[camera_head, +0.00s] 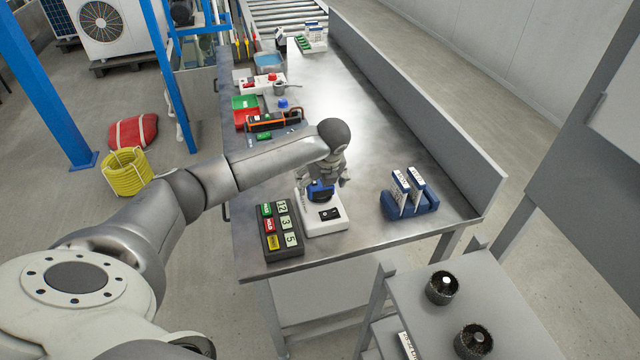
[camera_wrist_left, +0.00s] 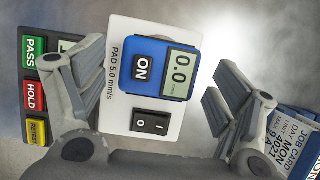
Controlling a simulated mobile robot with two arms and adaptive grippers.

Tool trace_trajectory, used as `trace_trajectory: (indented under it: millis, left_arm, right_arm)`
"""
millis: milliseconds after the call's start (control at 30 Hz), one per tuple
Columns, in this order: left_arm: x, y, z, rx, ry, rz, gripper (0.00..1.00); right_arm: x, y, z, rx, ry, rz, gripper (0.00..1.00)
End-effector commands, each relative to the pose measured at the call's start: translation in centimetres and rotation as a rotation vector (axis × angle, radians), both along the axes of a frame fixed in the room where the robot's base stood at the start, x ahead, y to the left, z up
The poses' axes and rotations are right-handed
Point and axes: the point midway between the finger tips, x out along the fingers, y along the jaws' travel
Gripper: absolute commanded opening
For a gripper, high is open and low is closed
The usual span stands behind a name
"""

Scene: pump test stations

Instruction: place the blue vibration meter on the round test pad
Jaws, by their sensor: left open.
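The blue vibration meter (camera_head: 320,194) rests on the white test unit (camera_head: 322,228) near the front of the bench. In the left wrist view, the meter (camera_wrist_left: 147,79) has a display reading 0.0 and an ON label. The white plate (camera_wrist_left: 116,60) beside it reads PAD 5.0 mm/s. My right gripper is not in view.
A black rack (camera_head: 285,254) of PASS, HOLD and RETEST tags stands close left of the unit. A blue holder (camera_head: 428,203) with job cards stands to the right, with bare bench between. A grey cart (camera_head: 440,328) with two dark round parts is in front.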

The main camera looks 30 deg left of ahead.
Motion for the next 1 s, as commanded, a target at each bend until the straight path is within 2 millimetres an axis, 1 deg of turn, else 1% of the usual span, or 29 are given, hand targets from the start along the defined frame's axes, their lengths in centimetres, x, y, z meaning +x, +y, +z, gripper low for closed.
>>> trace_trajectory:
  millis: [33, 200, 300, 433, 500, 633, 1000]
  left_arm:
    - [-0.2, -0.3, 1.0, 0.001, -0.005, -0.002, 0.86]
    - [-1.1, -1.4, 4.5, 0.001, -0.005, -0.002, 0.86]
    - [-1.6, -2.0, 6.4, 0.001, -0.005, -0.002, 0.86]
    - [-2.1, -2.6, 8.2, 0.0, -0.004, -0.001, 0.86]
    - [-2.3, -2.8, 8.8, 0.001, -0.003, -0.001, 0.86]
    - [-2.5, -2.9, 9.3, 0.001, -0.001, 0.0, 0.86]
    - [-2.5, -2.9, 9.4, 0.001, -0.001, 0.0, 0.86]
  right_arm:
    - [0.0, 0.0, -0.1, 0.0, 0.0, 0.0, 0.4]
    - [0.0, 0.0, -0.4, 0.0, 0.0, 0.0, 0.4]
    - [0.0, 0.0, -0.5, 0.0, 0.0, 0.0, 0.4]
    - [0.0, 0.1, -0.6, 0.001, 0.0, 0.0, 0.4]
    - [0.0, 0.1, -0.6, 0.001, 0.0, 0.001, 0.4]
    - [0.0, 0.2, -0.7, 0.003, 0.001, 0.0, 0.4]
    - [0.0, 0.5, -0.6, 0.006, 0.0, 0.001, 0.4]
